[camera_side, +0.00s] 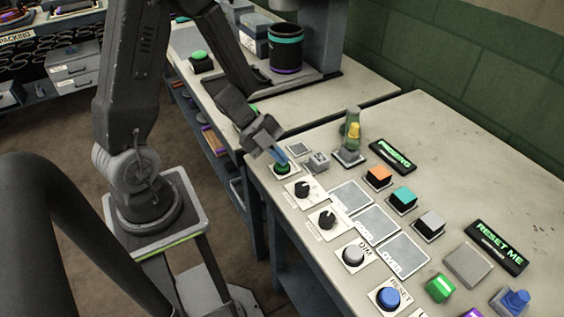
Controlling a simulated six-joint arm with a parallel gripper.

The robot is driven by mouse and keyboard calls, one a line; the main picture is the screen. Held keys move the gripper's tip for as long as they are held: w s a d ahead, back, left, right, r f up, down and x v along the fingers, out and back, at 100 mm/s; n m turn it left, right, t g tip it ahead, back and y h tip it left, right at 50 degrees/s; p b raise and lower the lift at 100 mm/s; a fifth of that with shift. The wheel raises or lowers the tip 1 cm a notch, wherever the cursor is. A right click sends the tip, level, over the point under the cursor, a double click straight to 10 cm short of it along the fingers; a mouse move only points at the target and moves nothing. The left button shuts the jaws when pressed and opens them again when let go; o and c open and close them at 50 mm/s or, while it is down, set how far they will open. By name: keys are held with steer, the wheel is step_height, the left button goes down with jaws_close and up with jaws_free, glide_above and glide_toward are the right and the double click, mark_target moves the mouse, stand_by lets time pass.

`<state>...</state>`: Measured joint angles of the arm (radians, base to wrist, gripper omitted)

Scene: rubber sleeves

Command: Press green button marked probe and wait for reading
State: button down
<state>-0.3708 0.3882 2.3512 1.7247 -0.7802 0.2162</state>
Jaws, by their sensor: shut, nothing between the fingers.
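My gripper (279,157) is shut, with its bluish fingertips pointing down at a green button (283,169) near the left edge of the grey bench. The fingertips are at or just above the button's top; I cannot tell whether they press it. They partly cover the button, and its label is not legible. A black sign (393,156) at the back of the bench shows lit green letters that look like "PRESSING" or "PROBING".
Dark knobs (304,189), a grey DIM button (354,254) and a blue RESET button (388,298) line the bench front. Another green button (201,55) sits on the far bench.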

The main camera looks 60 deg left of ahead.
mark_target(281, 165)
stand_by(0.5)
steer(key=shift+r, duration=0.75)
steer(key=shift+r, duration=0.1)
steer(key=shift+r, duration=2.4)
steer(key=shift+w, duration=0.1)
